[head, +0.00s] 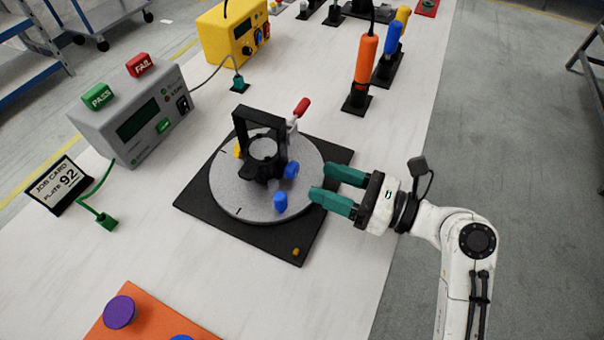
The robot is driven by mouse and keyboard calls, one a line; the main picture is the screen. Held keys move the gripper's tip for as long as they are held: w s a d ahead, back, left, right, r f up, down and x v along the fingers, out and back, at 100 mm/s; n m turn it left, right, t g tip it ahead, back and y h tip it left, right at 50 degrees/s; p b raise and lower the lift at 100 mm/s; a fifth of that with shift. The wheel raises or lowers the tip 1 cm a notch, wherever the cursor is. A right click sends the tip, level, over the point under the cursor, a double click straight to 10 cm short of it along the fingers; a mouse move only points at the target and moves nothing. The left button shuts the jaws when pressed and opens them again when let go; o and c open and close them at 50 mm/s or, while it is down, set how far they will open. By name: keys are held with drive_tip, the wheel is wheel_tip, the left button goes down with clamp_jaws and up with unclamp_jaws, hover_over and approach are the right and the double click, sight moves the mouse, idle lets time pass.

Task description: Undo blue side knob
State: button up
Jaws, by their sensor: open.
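A black bracket fixture (243,128) with a ring-shaped holder stands on a grey round plate (240,203). One blue knob (291,170) sits at the right side of the fixture, low down. A second blue piece (280,202) stands on the plate nearer to me; I cannot tell how it is attached. My gripper (321,184) has teal fingers and is open and empty. Its fingertips are just right of both blue pieces, at the plate's right edge, with a visible gap to each. A yellow knob (238,151) shows partly at the fixture's left side.
A red-handled clamp (301,107) stands behind the fixture. A black square base (296,240) lies under the plate. A grey tester (135,120) is left, a yellow box (233,33) behind, an orange-handled tool (366,60) back right.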

sight(296, 171)
drive_tip(key=shift+x, duration=2.5)
drive_tip(key=shift+c, duration=0.3)
drive_tip(key=c, duration=1)
drive_tip(key=shift+r+n+p, duration=0.1)
drive_tip(key=shift+n+p, duration=0.85)
drive_tip(key=shift+n, duration=0.45)
drive_tip(key=shift+n+p, duration=0.55)
drive_tip(key=shift+n, duration=1.15)
